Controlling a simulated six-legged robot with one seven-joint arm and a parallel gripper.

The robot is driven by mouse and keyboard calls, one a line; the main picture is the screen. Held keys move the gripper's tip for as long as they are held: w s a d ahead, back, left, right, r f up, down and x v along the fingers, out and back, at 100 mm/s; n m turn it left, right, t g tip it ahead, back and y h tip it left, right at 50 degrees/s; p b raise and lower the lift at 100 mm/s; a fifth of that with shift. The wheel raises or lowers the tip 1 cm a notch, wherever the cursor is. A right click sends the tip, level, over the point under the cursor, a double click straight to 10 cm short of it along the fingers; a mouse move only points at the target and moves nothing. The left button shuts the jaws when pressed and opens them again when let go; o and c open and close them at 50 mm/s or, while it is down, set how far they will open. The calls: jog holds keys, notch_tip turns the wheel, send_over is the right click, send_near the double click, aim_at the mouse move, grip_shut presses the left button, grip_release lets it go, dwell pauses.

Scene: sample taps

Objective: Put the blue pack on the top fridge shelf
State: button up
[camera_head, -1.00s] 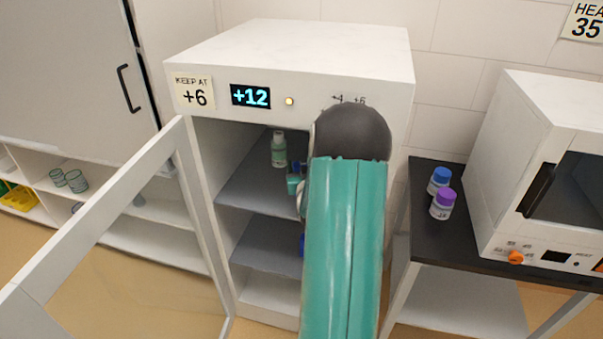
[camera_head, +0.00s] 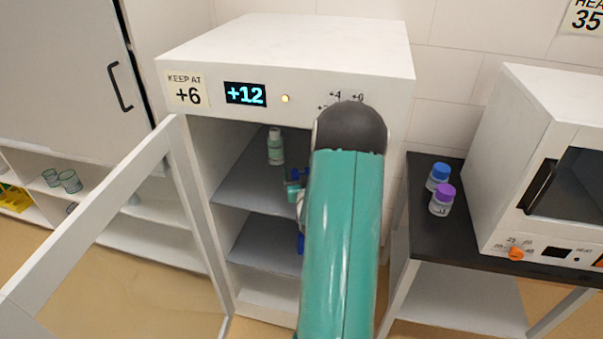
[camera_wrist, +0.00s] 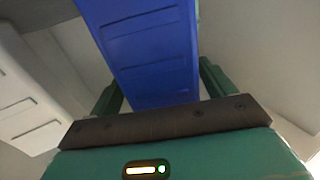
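The blue pack (camera_wrist: 150,50) fills the space between the two green fingers of my gripper (camera_wrist: 160,88) in the wrist view. The fingers lie along its sides, and it extends away from the palm. In the head view, only a bit of my gripper (camera_head: 292,185) shows left of my arm, with some blue beside it, inside the open fridge (camera_head: 285,45) at the height of the top shelf (camera_head: 250,188). My arm hides most of the pack there. Whether the pack touches the shelf cannot be seen.
Another blue patch (camera_head: 301,243) shows by the lower shelf (camera_head: 262,246), partly hidden. The fridge door (camera_head: 100,215) stands open at left. A black-topped table (camera_head: 425,225) with capped bottles is at right.

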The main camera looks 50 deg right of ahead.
jog(key=shift+a+r, duration=0.1)
jog(key=v, duration=1.2)
jog(key=w+a+r+n+g+y, duration=0.15)
jog(key=w+a+r+y, duration=0.3)
jog(key=a, duration=0.45)
jog(key=w+a+r+n+g+y, duration=0.1)
jog(key=w+a+r+n+y, duration=0.2)
jog(key=w+a+r, duration=0.45)
jog(key=s+a+r+n+g+y, duration=0.1)
jog(key=s+a+r+y, duration=0.1)
jog(key=s+a, duration=0.3)
jog(key=s+a+r+n+g+y, duration=0.2)
jog(key=s+a, duration=0.4)
jog(key=a, duration=0.8)
jog(key=shift+s+a+r, duration=0.2)
jog(key=shift+a, duration=0.1)
jog(key=shift+n+g+y, duration=0.55)
jog(key=shift+n+g, duration=0.1)
jog(key=shift+g, duration=0.3)
jog(key=s+a, duration=0.1)
jog(key=s, duration=0.1)
jog(key=s+a, duration=0.1)
jog(key=s, duration=0.1)
jog(key=s+a+r, duration=0.1)
jog(key=s+a, duration=0.1)
jog(key=shift+c, duration=0.2)
